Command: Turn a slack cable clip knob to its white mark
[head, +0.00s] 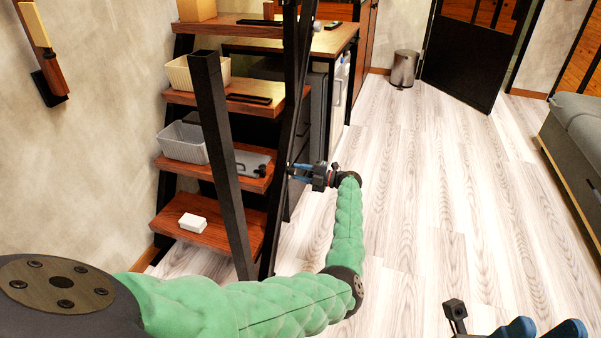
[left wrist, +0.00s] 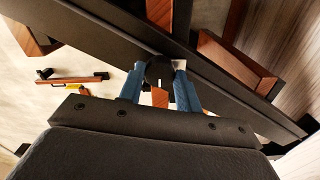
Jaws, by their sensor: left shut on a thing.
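My left gripper (head: 297,171) reaches a dark post (head: 287,130) of the open wooden stair. In the left wrist view my left gripper (left wrist: 158,74) has its blue fingers on both sides of a dark round knob (left wrist: 158,70) at the dark beam and is shut on it. A small pale line shows on the knob's lower part. A whitish patch shows by the right fingertip; I cannot tell whether it is the white mark. In the head view the knob is too small and hidden to make out. My right gripper (head: 549,323) is at the bottom right, fingers apart and empty.
Wooden treads (head: 212,225) carry a white box (head: 193,222), a grey basket (head: 184,142), a cream basket (head: 195,71) and a grey tray (head: 252,163). A leaning black post (head: 220,150) stands before them. A grey sofa (head: 575,135) is at right. The floor (head: 430,190) is clear.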

